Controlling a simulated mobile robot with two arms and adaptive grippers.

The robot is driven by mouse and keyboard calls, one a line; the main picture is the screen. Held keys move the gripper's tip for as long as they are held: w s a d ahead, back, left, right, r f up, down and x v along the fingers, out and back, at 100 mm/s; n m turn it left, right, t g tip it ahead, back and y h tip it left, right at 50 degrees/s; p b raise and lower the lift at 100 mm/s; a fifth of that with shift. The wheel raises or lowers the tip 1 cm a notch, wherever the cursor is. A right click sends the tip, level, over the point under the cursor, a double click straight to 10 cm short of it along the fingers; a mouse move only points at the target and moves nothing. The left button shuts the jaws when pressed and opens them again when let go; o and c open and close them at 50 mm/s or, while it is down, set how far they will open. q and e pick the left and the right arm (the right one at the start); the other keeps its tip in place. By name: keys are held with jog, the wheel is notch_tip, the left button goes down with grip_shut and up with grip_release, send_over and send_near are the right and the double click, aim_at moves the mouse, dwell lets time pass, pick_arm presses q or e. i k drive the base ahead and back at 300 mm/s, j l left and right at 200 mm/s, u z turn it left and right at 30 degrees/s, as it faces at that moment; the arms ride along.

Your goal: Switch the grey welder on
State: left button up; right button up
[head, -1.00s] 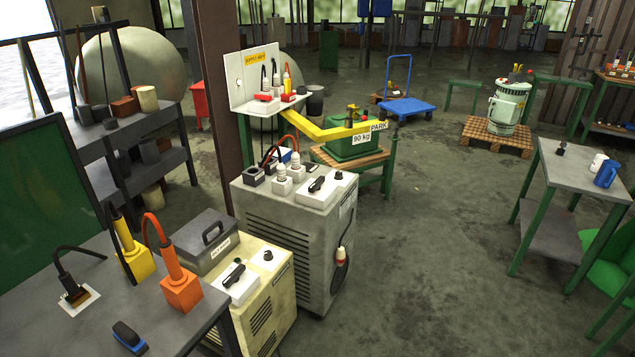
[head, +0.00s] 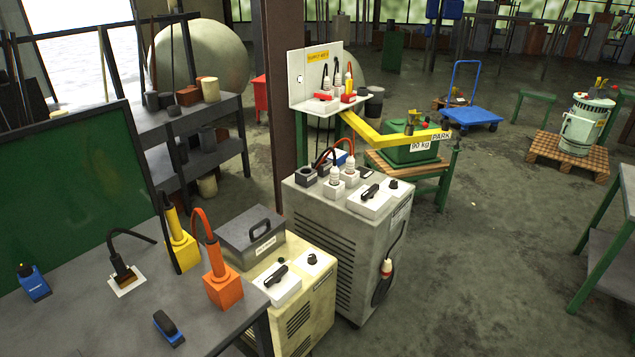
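The grey welder (head: 325,235) is a grey cabinet with slotted vents, standing on the floor in the middle of the head view. On its top, a white box (head: 372,203) carries a black lever-like switch (head: 370,191), and a round black knob (head: 393,184) sits beside it. I cannot tell from here whether the switch is on or off. White plugs and black sockets stand on the rest of the top. Neither of my grippers is in view.
A cream welder (head: 310,318) stands directly in front of the grey one. A grey workbench (head: 75,325) with orange and yellow plugs is at the left. A brown post (head: 278,100) rises behind. The floor (head: 470,270) to the right is open.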

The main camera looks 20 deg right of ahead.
aim_at(369, 193)
jog(key=i+l+u, duration=0.25)
jog(key=l, duration=0.25)
jog(key=i+l+u, duration=0.1)
jog(key=l+u, duration=0.15)
jog(key=l, duration=0.3)
jog(key=i+l+u, duration=0.25)
jog(key=l, duration=0.35)
jog(key=l+u, duration=0.25)
jog(key=l, duration=0.3)
jog(key=k, duration=0.05)
